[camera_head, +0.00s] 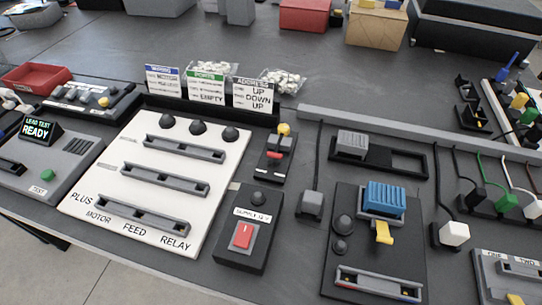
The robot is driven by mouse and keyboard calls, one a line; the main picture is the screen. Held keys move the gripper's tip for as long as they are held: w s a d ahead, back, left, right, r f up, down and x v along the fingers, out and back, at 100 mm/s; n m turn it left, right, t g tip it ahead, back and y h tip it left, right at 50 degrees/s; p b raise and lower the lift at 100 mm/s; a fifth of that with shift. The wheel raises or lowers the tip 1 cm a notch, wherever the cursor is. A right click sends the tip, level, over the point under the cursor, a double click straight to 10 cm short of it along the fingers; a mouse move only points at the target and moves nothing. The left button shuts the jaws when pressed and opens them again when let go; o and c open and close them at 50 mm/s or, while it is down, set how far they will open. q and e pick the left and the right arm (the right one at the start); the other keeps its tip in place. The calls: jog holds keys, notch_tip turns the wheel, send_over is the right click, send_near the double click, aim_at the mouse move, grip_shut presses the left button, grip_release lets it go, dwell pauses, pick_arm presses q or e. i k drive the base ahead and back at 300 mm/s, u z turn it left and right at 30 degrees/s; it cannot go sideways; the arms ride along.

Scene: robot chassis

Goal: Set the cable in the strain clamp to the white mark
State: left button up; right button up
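Neither of my grippers is in the head view. No part is clearly labelled as the strain clamp. A dark board at the right carries a blue ribbed block (384,198) with a yellow lever (383,232) below it; I cannot tell whether this is the clamp. A black cable (318,150) runs from the grey rail to a grey block (311,204). Another black cable (438,185) runs down to a white-ended plug (455,233). Green and white leads hang further right. I cannot make out a white mark on any cable.
A white panel (120,215) marked PLUS, MOTOR, FEED and RELAY lies left of a dark supply box (257,205) with a red switch. A lead tester (42,132) reads READY. A grey rail (400,130) crosses the right side.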

aim_at(276, 154)
jog(key=u, duration=1.8)
jog(key=k, duration=0.35)
jog(key=z, duration=1.15)
